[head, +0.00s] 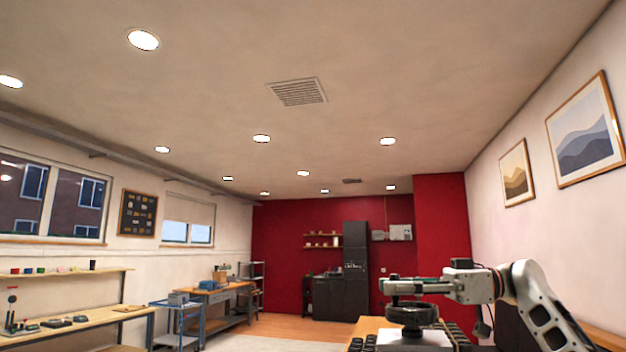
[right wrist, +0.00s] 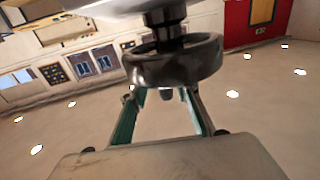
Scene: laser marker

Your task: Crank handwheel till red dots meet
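The dark handwheel (head: 412,313) is low at the right in the head view, with a pale block (head: 412,340) below it. In the right wrist view the handwheel (right wrist: 172,65) is a dark, shiny ring on a short shaft. My right gripper (head: 402,285) is just above the wheel in the head view. In the wrist view my right gripper (right wrist: 165,97) has its two teal-lined fingers apart, reaching to the wheel's rim. A small dark peg (right wrist: 166,94) shows between them, with space on both sides. No red dots show. My left gripper is out of view.
Dark, bumpy items stand on a wooden surface (head: 368,326) around the wheel. Open floor (head: 300,328) lies between.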

